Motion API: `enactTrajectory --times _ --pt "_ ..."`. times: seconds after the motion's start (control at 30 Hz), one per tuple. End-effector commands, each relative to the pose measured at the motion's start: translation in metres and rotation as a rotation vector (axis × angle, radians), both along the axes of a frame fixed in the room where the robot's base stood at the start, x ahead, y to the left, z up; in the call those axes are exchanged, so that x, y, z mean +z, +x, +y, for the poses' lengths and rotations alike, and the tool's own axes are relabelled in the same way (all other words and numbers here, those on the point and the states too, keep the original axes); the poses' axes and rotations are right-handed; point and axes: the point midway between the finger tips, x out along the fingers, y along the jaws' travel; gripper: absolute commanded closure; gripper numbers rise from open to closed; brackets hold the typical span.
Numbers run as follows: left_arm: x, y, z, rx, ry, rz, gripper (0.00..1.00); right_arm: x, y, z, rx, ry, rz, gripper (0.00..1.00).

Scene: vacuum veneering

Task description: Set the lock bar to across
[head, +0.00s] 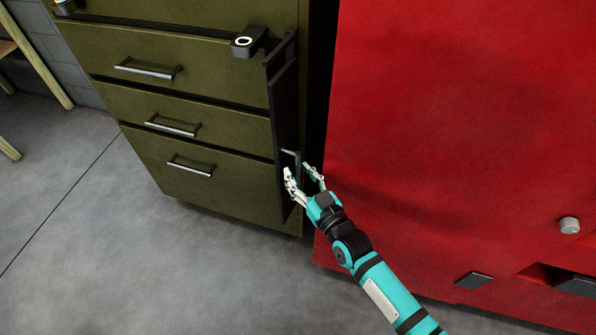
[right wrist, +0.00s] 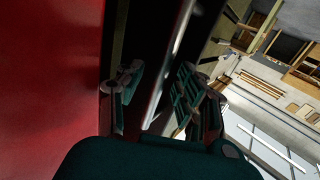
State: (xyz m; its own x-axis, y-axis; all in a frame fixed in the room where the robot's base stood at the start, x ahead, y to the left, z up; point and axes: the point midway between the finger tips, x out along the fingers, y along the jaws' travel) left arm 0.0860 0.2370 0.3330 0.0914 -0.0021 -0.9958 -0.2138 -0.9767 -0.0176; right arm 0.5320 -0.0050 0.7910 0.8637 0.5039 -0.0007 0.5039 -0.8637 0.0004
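The lock bar (head: 284,110) is a long dark upright strip at the right side of the olive drawer cabinet (head: 215,105). It stands out edge-on from the drawer fronts, not across them. A small pale handle (head: 290,153) is on its lower half. My right gripper (head: 299,172) is at the bar's lower part, just below the handle, with its fingers spread apart. In the right wrist view the fingers (right wrist: 160,95) are apart, with a pale metallic strip (right wrist: 168,60) running between them. Whether they touch it cannot be told. My left gripper is not in view.
A red cabinet (head: 450,110) stands close on the right, leaving a narrow dark gap beside the lock bar. A black latch block (head: 246,42) with a pale ring sits at the cabinet's upper right. Three drawer handles (head: 148,70) project from the front. The floor (head: 130,260) ahead is clear.

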Motion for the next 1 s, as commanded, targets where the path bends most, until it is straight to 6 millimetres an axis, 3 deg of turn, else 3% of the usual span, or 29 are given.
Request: enactTrajectory --times 0.4,0.7,1.0 --pt "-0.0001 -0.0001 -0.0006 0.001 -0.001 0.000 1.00 -0.0001 0.0087 0.0051 0.000 -0.001 0.001 0.64" --pt "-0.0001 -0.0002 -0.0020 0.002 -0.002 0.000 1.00 0.0000 0.0086 0.0049 0.000 0.000 0.000 1.00" --pt "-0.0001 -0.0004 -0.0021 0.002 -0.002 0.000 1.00 -0.0001 0.0084 0.0048 0.000 0.000 0.000 1.00"
